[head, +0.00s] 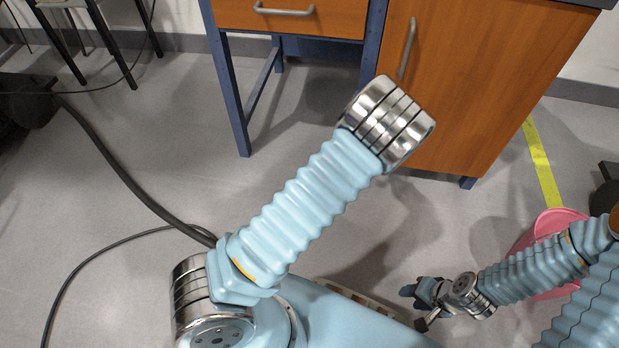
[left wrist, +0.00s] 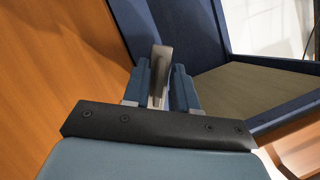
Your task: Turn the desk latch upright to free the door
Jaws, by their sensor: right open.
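The desk door (head: 480,75) is an orange-brown panel with a grey bar handle (head: 408,48), and it looks closed. In the left wrist view a metal latch bar (left wrist: 159,66) stands nearly upright in the picture, in front of the blue desk frame (left wrist: 182,30). My left gripper (left wrist: 162,82) has one blue finger on each side of this bar. Whether the fingers press on it I cannot tell. In the head view my left wrist hides the left gripper and the latch. My right gripper (head: 414,308) is open and empty, low over the floor at the lower right.
A drawer (head: 290,18) sits left of the door, above open leg room. A pink bucket (head: 552,222) stands on the right, partly behind my right arm. A yellow floor stripe (head: 541,160) runs near it. A dark cable (head: 125,175) crosses the floor on the left.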

